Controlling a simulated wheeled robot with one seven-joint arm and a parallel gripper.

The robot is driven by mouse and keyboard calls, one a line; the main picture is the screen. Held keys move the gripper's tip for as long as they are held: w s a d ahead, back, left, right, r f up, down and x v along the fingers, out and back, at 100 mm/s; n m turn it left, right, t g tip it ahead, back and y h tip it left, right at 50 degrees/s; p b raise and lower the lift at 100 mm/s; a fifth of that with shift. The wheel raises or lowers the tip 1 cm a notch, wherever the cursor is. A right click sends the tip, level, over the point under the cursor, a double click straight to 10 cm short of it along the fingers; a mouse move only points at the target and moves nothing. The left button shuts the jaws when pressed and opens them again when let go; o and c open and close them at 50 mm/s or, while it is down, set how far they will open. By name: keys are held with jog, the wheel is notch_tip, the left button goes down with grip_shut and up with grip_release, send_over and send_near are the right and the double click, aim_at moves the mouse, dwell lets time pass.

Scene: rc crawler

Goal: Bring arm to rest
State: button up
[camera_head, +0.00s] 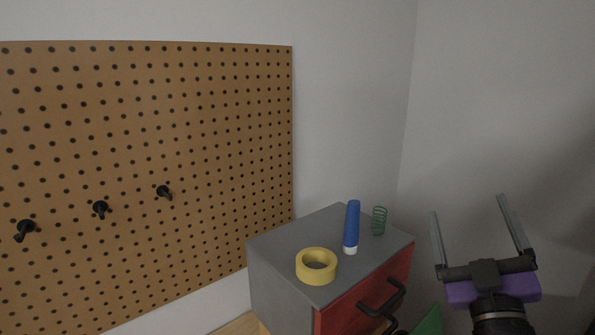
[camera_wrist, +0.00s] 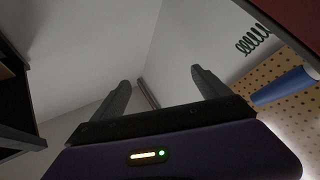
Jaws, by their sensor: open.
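My gripper (camera_head: 468,218) is at the right of the head view, with its two grey fingers pointing up and spread apart. Nothing is between them. It is to the right of the grey cabinet and apart from it.
A grey cabinet (camera_head: 270,262) with a red drawer front (camera_head: 350,307) and black handles carries a yellow ring (camera_head: 316,277), a blue cylinder (camera_head: 352,225) with a white end and a green spring (camera_head: 379,221). A pegboard (camera_head: 220,130) with black pegs is at left.

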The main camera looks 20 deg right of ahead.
jog(key=s+a+f+n+y, duration=0.2)
jog(key=s+a+f+y, duration=0.3)
jog(key=a+f, duration=0.25)
jog(key=s+a+f+n+y, duration=0.1)
jog(key=s+a+f+y, duration=0.35)
jog(key=a+f, duration=0.3)
jog(key=s+a+f+m+g, duration=0.2)
jog(key=s+f, duration=0.4)
jog(key=s, duration=0.4)
jog(key=s+a+f+m+g+y, duration=0.1)
jog(key=s+a+f+m+g, duration=0.1)
jog(key=s+f, duration=0.5)
jog(key=s+a+g, duration=0.1)
jog(key=s+g, duration=0.1)
jog(key=shift+s+a+f, duration=0.25)
jog(key=shift+s+a, duration=0.05)
jog(key=shift+s, duration=0.1)
